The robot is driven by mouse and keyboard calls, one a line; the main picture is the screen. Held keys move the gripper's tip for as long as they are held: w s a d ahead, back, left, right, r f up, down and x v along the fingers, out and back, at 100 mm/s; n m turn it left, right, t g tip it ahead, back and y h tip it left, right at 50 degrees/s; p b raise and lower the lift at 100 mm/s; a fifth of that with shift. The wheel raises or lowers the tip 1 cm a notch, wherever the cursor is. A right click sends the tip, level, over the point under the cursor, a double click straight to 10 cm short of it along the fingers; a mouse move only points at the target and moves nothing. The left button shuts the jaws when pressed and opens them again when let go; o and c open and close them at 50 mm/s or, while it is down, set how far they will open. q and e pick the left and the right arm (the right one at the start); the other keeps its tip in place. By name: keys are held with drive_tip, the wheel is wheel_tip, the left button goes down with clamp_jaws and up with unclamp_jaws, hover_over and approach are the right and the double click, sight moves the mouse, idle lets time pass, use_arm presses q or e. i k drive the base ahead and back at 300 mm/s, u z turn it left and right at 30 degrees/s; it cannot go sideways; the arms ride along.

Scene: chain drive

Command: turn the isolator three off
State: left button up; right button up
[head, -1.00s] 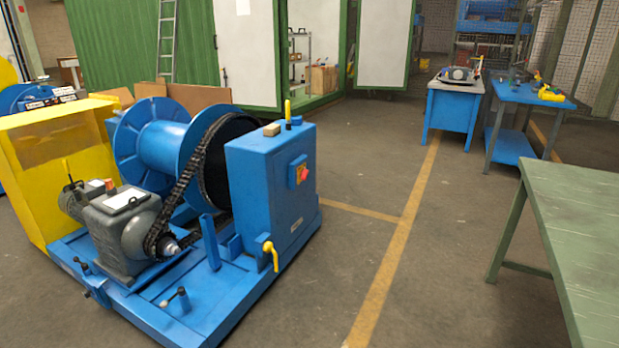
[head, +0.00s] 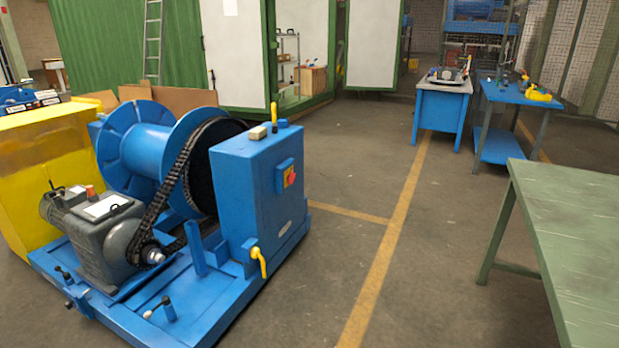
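A blue winch machine stands at the left, with a blue cabinet (head: 240,190) on its right side. A red rotary switch on a yellow plate (head: 289,177) is mounted on the cabinet's right face; it looks like an isolator, but its number and setting are too small to read. A yellow lever handle (head: 259,262) hangs low on the cabinet's front corner. A second yellow handle (head: 274,112) stands upright on the cabinet top. Neither of my grippers is in view.
The chain (head: 176,185) links the grey motor (head: 106,240) to the blue drum (head: 150,148). A green table (head: 565,220) stands at the right, and blue benches (head: 442,108) at the back. The floor between, with yellow lines (head: 385,265), is clear.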

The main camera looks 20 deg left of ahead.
sight(291, 178)
drive_tip(key=i, duration=1.8)
